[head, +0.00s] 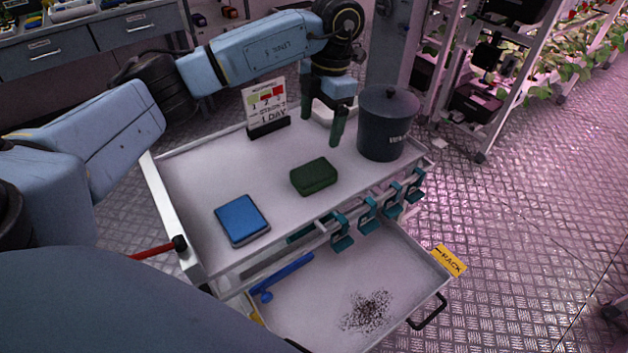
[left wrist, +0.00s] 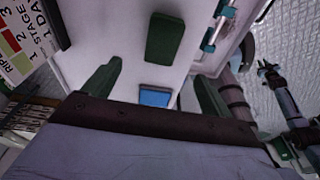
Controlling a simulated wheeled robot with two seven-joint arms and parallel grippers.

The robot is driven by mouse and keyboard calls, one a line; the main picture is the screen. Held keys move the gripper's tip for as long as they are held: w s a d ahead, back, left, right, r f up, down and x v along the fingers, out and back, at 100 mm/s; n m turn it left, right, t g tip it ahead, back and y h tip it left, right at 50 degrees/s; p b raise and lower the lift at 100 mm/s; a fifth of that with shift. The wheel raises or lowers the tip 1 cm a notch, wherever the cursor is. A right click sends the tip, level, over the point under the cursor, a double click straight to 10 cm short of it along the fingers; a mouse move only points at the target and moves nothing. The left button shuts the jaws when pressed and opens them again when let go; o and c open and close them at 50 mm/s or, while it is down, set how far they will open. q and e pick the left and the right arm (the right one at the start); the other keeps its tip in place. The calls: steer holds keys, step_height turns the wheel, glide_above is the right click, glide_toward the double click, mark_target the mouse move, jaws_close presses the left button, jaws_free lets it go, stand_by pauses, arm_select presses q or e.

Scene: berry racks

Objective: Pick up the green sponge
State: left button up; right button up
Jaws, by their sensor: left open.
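The green sponge (head: 314,177) is a dark green block lying flat on the white top tray of the cart, near its middle. It also shows in the left wrist view (left wrist: 165,38), ahead of the fingers. My left gripper (head: 322,126) is open and empty, above the tray behind the sponge, fingers pointing down. In the left wrist view its two green fingers (left wrist: 155,74) are spread wide, with the sponge beyond their tips and not between them.
A blue pad (head: 242,220) lies front left on the tray. A dark lidded bucket (head: 387,125) stands right of my gripper, and a sign (head: 265,107) stands at the back. Teal clips (head: 367,217) line the front edge. Below, an open drawer (head: 310,318) holds a blue tool and dark specks.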

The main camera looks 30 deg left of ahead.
arm_select(q)
glide_above(314, 172)
steer(key=w, duration=0.1)
step_height(314, 172, down, 6)
steer(key=shift+w+a+f+b, duration=0.1)
steer(key=shift+f+b, duration=0.1)
steer(key=shift+b, duration=0.1)
steer(key=shift+s+f+b, duration=0.15)
steer(key=shift+s+f, duration=0.1)
steer(key=shift+f, duration=1.1)
steer(key=shift+s+f+b, duration=0.15)
steer(key=shift+s+f, duration=0.05)
steer(key=shift+f, duration=1.1)
steer(key=c, duration=1.1)
